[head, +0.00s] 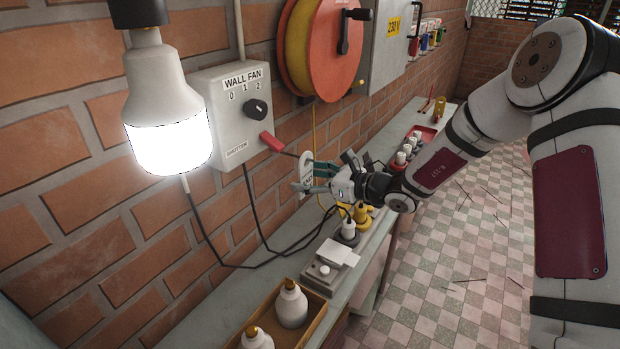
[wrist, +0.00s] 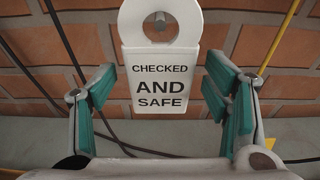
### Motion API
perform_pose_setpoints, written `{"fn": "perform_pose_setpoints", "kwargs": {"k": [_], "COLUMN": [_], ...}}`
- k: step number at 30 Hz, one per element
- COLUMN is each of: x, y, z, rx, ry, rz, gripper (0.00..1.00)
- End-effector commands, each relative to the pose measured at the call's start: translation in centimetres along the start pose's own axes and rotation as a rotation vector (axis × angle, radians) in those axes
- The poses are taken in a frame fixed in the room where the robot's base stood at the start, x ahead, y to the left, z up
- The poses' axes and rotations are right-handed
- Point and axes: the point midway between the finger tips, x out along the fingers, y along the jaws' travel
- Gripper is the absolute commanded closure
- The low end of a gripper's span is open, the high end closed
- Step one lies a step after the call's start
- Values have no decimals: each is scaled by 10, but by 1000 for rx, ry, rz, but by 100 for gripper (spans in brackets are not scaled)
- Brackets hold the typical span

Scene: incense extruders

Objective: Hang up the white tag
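The white tag (wrist: 160,85) reads "CHECKED AND SAFE" and is upright in the middle of the wrist view. Its round top ring appears to be around a small peg, whose end shows in the hole. In the head view the tag (head: 306,172) is in front of the brick wall, at the end of a thin rod from the red lever (head: 272,142). My gripper (wrist: 160,95) is open, with one green-padded finger on each side of the tag and gaps to both. In the head view my gripper (head: 314,182) partly covers the tag.
A grey "WALL FAN" switch box (head: 232,112) is left of the tag, with dark cables below it. A lit bulb (head: 165,110) is nearer. A narrow shelf (head: 215,318) below holds a tray of white bulbs (head: 318,322), a small grey device (head: 325,272) and other bulbs.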

Motion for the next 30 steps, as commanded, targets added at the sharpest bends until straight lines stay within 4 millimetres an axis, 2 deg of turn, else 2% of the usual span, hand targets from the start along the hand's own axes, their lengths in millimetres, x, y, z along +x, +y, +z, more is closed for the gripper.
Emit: {"fn": "perform_pose_setpoints", "kwargs": {"k": [11,14,24,30], "x": [-6,-20,-87,-113], "y": [0,-2,-1,0], "z": [0,0,0,0], "rx": [0,0,-1,0], "ry": [1,2,2,1], "rz": [-1,-3,-4,-2], "gripper": [28,28,28,28]}}
